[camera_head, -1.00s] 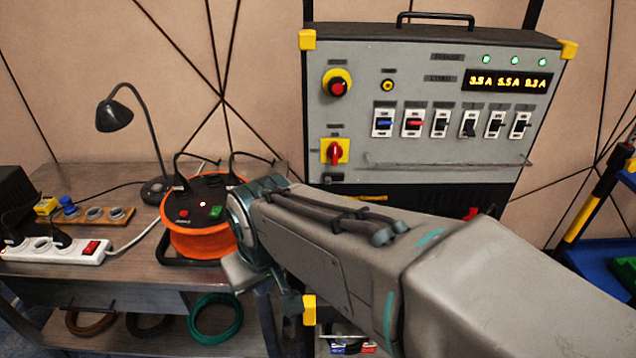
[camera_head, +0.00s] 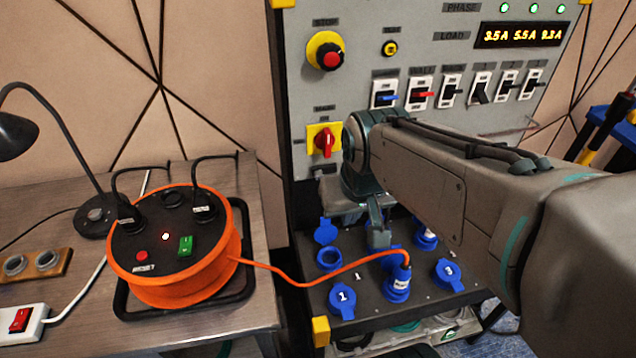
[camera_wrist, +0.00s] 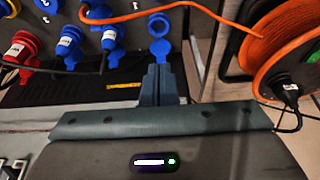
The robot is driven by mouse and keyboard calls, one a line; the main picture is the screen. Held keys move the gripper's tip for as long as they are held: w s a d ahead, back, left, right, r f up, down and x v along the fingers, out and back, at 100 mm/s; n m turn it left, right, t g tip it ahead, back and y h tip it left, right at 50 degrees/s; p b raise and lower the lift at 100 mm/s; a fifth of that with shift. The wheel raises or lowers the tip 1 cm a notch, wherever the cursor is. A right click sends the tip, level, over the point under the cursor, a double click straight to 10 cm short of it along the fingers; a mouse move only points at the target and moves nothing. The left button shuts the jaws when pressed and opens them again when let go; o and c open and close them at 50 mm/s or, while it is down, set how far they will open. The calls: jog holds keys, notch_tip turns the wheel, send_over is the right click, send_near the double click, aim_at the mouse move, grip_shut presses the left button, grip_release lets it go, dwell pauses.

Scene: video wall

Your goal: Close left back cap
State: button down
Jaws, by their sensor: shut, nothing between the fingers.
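The left back socket (camera_head: 329,260) is a blue round socket on the black sloping panel, at the panel's left rear. Its blue cap (camera_head: 325,231) stands open on the rear side of the socket. In the wrist view the socket (camera_wrist: 158,22) and open cap (camera_wrist: 160,47) lie straight beyond my fingertips. My gripper (camera_head: 379,239) is shut and empty, pointing down, to the right of the cap in the head view. In the wrist view my gripper (camera_wrist: 158,68) shows its fingers together just short of the cap; whether they touch it, I cannot tell.
An orange cable (camera_head: 310,283) runs from the cable reel (camera_head: 170,250) across the panel to a blue plug (camera_head: 397,284). Closed blue caps marked 1 (camera_head: 342,299) and 3 (camera_head: 448,271) sit nearby. The upright switch panel (camera_head: 322,90) rises behind my gripper.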

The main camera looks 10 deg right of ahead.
jog(key=w+f+t+b, duration=0.2)
jog(key=w+f+b, duration=1.05)
jog(key=b, duration=0.65)
send_over(326, 230)
jog(key=w, duration=0.2)
notch_tip(326, 230, down, 8)
jog(key=shift+s+a+f+b, duration=0.1)
jog(key=shift+a+f+b, duration=0.05)
jog(key=shift+b, duration=0.3)
